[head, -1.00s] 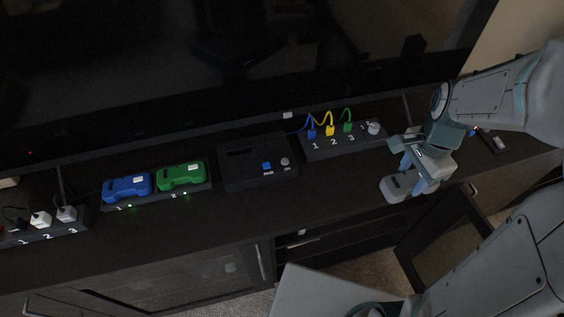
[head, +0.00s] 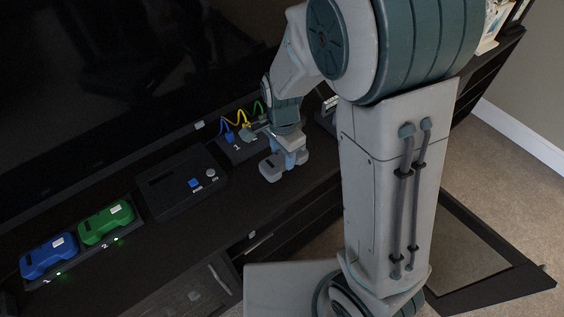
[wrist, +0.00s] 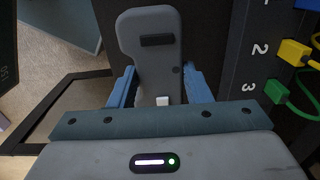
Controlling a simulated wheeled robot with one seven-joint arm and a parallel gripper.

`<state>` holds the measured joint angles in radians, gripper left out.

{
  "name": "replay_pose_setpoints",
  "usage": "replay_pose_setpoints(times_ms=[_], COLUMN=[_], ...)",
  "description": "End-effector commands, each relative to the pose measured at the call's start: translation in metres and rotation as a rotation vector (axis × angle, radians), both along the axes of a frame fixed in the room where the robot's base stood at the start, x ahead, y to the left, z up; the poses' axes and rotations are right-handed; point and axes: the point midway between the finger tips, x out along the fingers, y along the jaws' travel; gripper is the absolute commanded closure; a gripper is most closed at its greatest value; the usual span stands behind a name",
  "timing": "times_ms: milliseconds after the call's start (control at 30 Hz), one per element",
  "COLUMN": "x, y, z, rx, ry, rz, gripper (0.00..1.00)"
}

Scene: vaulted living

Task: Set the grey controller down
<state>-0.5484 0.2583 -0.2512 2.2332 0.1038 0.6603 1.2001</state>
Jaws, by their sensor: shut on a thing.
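The grey controller (head: 270,170) is held in my gripper (head: 288,161) over the dark cabinet top, right of the black box. In the wrist view the controller (wrist: 150,45) shows its dark slot and lies between the two blue fingers of my gripper (wrist: 160,88), which are shut on it. Its near end is partly hidden by the gripper body. I cannot tell whether its underside touches the cabinet top.
A numbered strip (wrist: 238,50) with coloured plugs is close beside the gripper. A black box (head: 180,182) with a blue button, a green controller (head: 105,222) and a blue controller (head: 48,255) stand to the left. An open cabinet door (head: 490,262) juts out at lower right.

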Motion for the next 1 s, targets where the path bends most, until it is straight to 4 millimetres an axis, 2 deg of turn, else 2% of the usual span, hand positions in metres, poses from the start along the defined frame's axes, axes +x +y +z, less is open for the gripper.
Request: replay_pose_setpoints(times_ms=[133, 300, 700, 733, 800, 1000], x=[0.000, 0.000, 0.000, 0.000, 0.000, 0.000], y=[0.001, 0.000, 0.000, 0.000, 0.000, 0.000], z=[-0.012, -0.038, -0.044, -0.044, -0.044, -0.043], rx=[0.000, -0.002, 0.000, 0.000, 0.000, 0.000], ry=[0.002, 0.003, 0.000, 0.000, 0.000, 0.000], rz=[-0.001, -0.002, 0.000, 0.000, 0.000, 0.000], gripper=[0.88, 0.88, 0.88, 0.53, 0.34, 0.34])
